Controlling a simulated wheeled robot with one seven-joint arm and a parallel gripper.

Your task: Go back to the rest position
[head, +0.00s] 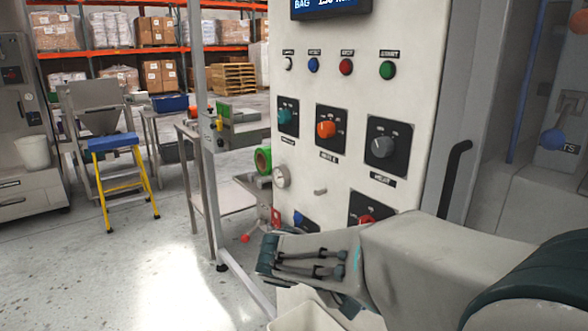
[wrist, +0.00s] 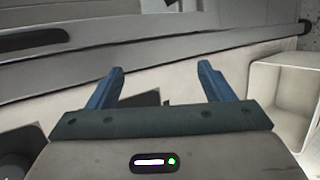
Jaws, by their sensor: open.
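My gripper (wrist: 161,70) is open in the wrist view, its two blue fingers well apart with nothing between them. In the head view my arm reaches in from the lower right, and my gripper (head: 308,262) is low in front of the lower part of a white control panel (head: 300,110). I cannot tell how far the gripper is from the panel. My arm and gripper hide the panel's lower edge.
An open pale bin (wrist: 285,90) is right of the fingers. A blue-topped yellow step stool (head: 115,145) stands at left. Open floor (head: 130,250) lies at lower left.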

